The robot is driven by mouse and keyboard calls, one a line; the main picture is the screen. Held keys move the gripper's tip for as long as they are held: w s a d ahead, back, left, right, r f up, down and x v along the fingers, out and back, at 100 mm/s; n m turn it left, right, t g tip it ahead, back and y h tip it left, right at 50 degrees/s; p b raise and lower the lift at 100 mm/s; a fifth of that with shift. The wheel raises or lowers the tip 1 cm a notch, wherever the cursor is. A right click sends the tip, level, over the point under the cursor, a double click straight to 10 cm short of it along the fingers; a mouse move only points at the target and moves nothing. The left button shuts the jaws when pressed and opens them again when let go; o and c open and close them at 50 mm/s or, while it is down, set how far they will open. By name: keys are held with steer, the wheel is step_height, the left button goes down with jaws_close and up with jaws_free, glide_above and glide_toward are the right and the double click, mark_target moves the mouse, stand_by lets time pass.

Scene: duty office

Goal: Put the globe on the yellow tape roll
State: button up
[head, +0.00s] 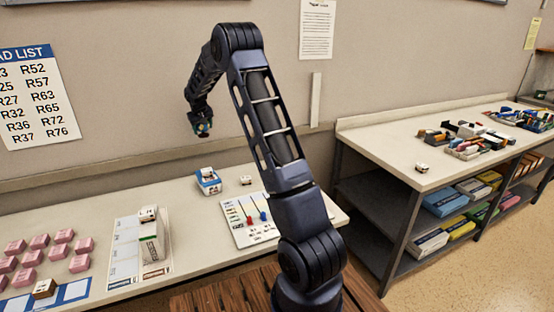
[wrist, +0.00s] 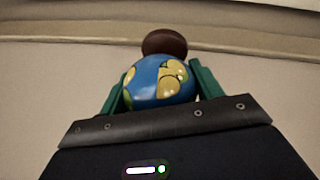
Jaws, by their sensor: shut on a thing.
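My gripper (head: 203,127) is raised in front of the wall, above the left counter. In the wrist view my gripper (wrist: 160,85) has its green fingers closed on the sides of the globe (wrist: 158,82). The globe is blue with yellow and green patches, and a round brown part (wrist: 164,43) shows beyond it. In the head view the globe (head: 204,129) shows only as a small coloured bit at the fingertips. I cannot make out the yellow tape roll in either view.
The left counter (head: 100,211) holds pink blocks (head: 40,241), a white carton (head: 151,250), a blue-and-white box (head: 208,181) and a white board (head: 240,232) with coloured pieces. The right counter (head: 375,136) has many small items at its far end; its near-left part is clear.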

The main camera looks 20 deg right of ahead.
steer(key=s+d+r, duration=0.1)
steer(key=s+d, duration=0.2)
steer(key=d, duration=0.9)
steer(key=s+d+r, duration=0.2)
steer(key=s+d, duration=0.1)
steer(key=d, duration=0.9)
steer(key=s+d+r, duration=0.1)
steer(key=s+d, duration=0.2)
steer(key=d, duration=0.9)
steer(key=f, duration=1.9)
steer(key=shift+a+f, duration=0.15)
steer(key=shift+a, duration=0.05)
steer(key=shift+f, duration=0.1)
steer(key=o, duration=1.1)
steer(key=shift+c, duration=0.2)
